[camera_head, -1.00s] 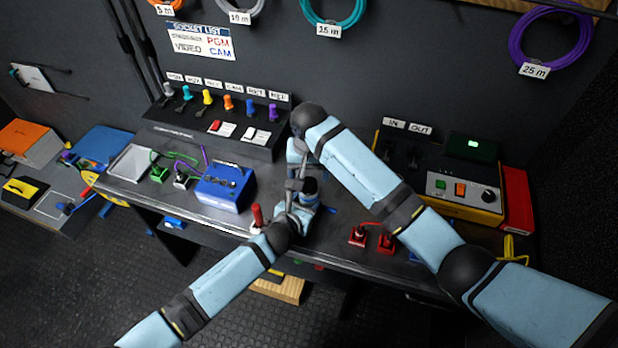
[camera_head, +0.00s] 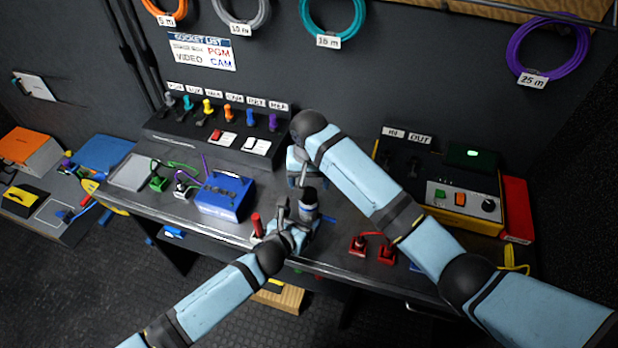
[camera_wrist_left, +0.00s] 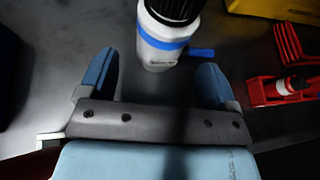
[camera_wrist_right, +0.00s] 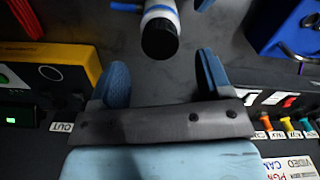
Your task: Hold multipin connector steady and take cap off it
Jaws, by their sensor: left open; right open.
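The multipin connector (camera_wrist_left: 160,52) is a pale cylinder with a blue band and a small blue tab at its side. Its black cap (camera_wrist_right: 159,40) is on its end; it also shows in the left wrist view (camera_wrist_left: 176,8). In the head view the connector stands at the bench's front middle, its dark top (camera_head: 309,196) visible between my grippers. My left gripper (camera_wrist_left: 155,70) is open, the connector just ahead of its finger gap. My right gripper (camera_wrist_right: 160,65) is open above, its fingers pointing at the capped end, apart from it. The connector's lower part is hidden in the head view.
A blue box (camera_head: 223,197) and a red upright piece (camera_head: 257,224) stand to the left. Red connectors (camera_head: 372,246) lie to the right, before a yellow-edged unit (camera_head: 462,200). A socket panel (camera_head: 215,135) is behind. Bench between them is fairly clear.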

